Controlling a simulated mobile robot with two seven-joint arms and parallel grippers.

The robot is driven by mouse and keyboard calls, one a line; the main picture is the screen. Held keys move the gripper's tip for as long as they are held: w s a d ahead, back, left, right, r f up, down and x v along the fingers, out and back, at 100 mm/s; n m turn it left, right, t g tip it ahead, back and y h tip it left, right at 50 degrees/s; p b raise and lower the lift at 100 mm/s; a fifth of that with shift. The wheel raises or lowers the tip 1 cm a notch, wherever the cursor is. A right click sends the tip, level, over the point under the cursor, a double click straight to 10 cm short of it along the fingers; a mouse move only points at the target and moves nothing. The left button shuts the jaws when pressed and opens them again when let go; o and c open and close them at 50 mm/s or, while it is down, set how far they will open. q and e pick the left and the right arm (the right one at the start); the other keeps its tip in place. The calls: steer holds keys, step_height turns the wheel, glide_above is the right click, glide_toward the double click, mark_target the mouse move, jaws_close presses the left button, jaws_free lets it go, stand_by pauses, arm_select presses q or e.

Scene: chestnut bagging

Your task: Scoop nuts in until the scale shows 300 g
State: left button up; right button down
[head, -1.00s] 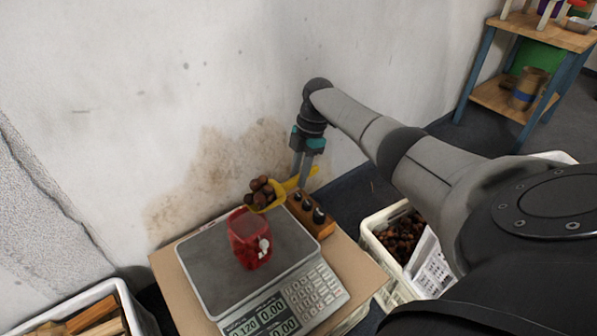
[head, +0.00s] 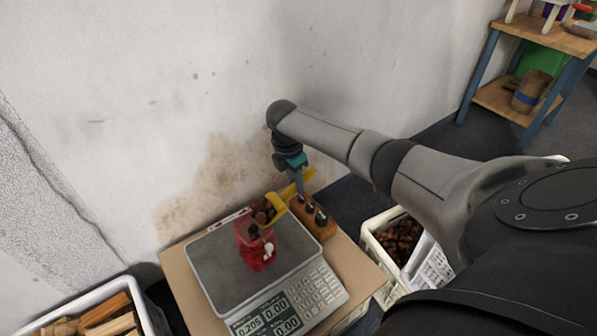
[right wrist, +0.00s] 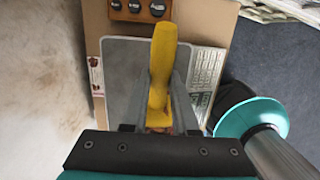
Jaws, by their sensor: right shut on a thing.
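My right gripper (head: 298,184) is shut on the yellow scoop (head: 278,206), whose handle also shows in the right wrist view (right wrist: 162,65). The scoop is tilted over the mouth of the red bag (head: 257,254), with brown nuts (head: 262,214) at its lip and the bag's opening. I cannot tell how many are still in the scoop. The bag stands upright on the grey plate of the scale (head: 213,265). The scale display (head: 250,324) seems to read 0.205 in its first window. My left gripper is not in view.
A wooden block with weights (head: 325,232) stands right beside the scale. A white crate (head: 374,254) of nuts is to the right on the floor. A white crate (head: 150,318) with wood pieces is at the lower left. The wall is close behind the scale.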

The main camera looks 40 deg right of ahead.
steer(key=shift+w+a+r+h+p, duration=0.1)
steer(key=shift+a+r+h+p, duration=0.1)
steer(key=shift+a+r+h, duration=0.2)
steer(key=shift+a+r+h+p, duration=0.2)
steer(key=shift+r+h, duration=0.1)
steer(key=shift+r, duration=0.2)
steer(key=shift+w+a+r+h+b, duration=0.1)
steer(key=shift+a+r+h+b, duration=0.2)
steer(key=shift+a+r+h, duration=0.75)
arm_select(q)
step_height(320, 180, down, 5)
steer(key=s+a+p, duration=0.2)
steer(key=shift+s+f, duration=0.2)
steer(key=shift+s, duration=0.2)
arm_select(e)
steer(key=shift+a+r+g+h, duration=0.1)
steer(key=shift+a+r+h, duration=0.3)
steer(key=shift+a+h, duration=0.45)
steer(key=shift+a+r+g+h, duration=0.1)
steer(key=shift+a+r+h, duration=0.3)
steer(key=shift+a+h, duration=0.45)
steer(key=shift+a+r+g+h, duration=0.1)
steer(key=shift+a+r+h, duration=0.3)
steer(key=shift+a+h, duration=0.45)
arm_select(q)
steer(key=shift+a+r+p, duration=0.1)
steer(key=shift+p, duration=0.2)
